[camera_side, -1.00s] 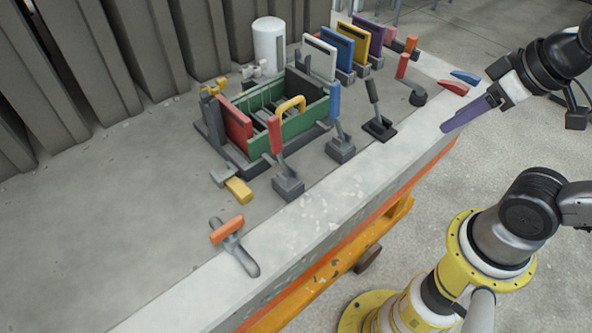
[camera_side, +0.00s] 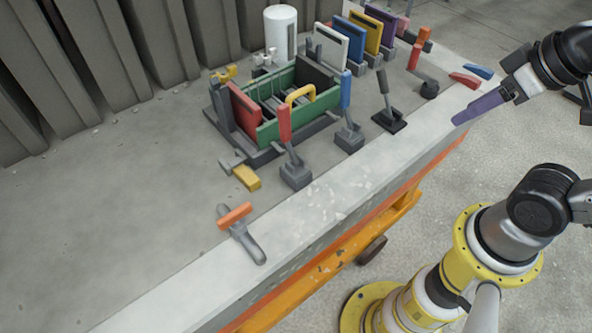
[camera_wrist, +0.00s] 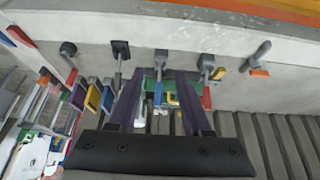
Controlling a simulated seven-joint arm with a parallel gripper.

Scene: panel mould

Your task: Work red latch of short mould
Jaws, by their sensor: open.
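The short mould (camera_side: 275,137) is a green-sided box with a red panel and a yellow handle on the bench. The red latch (camera_side: 285,123) is a red-handled lever standing nearly upright on a grey base at the mould's near side. In the wrist view its red handle (camera_wrist: 206,99) shows just right of my right finger. My gripper (camera_side: 458,120) has long purple fingers and hangs over the bench's near edge at the right, well away from the latch. In the wrist view its fingers (camera_wrist: 160,74) are apart, with nothing seen held between them.
A blue-handled lever (camera_side: 345,90) and a black lever (camera_side: 384,82) stand right of the red latch. Another red-handled lever (camera_side: 414,58) stands farther right. Coloured panels (camera_side: 356,42) and a white cylinder (camera_side: 281,32) stand behind. An orange-handled tool (camera_side: 235,216) lies front left; the left bench is clear.

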